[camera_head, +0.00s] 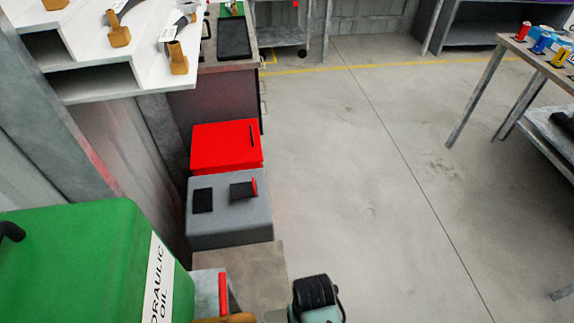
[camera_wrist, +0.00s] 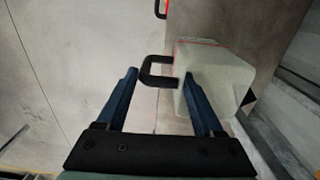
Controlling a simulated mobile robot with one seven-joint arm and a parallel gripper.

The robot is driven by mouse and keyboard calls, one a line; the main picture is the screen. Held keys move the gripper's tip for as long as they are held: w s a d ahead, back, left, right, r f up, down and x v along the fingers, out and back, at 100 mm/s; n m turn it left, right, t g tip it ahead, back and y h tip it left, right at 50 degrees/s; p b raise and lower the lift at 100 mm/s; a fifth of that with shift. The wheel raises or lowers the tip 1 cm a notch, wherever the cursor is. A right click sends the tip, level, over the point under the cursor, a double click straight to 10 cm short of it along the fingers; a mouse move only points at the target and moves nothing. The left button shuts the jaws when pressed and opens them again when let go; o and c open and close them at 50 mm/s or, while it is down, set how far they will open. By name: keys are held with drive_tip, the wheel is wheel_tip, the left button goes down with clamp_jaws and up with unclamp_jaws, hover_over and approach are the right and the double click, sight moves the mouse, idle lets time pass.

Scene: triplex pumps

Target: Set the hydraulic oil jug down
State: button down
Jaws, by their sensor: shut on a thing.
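The green hydraulic oil jug (camera_head: 75,262) fills the lower left of the head view, close to the camera. It has a white label (camera_head: 157,280) reading "OIL" and a black handle at its left edge. In the wrist view my gripper (camera_wrist: 160,77) has its two blue fingers on either side of a black handle (camera_wrist: 157,72) and is shut on it. The handle belongs to a pale grey-green container (camera_wrist: 222,72); I cannot tell whether this is the green jug. My fingertips do not show in the head view.
A red box (camera_head: 220,147) and a grey box (camera_head: 230,222) stand in a row along the left side. A white shelf (camera_head: 130,75) juts out above. A table (camera_head: 507,45) with small coloured items stands at the right. The concrete floor (camera_head: 380,190) between is clear.

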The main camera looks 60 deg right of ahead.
drive_tip(key=w+a+f, duration=0.2)
drive_tip(key=w+a, duration=0.1)
drive_tip(key=shift+w+f, duration=0.2)
drive_tip(key=shift+f, duration=0.55)
drive_tip(key=shift+f, duration=0.15)
unclamp_jaws()
wheel_tip(320, 180, up, 12)
drive_tip(key=shift+r+p, duration=0.2)
drive_tip(key=shift+p, duration=0.7)
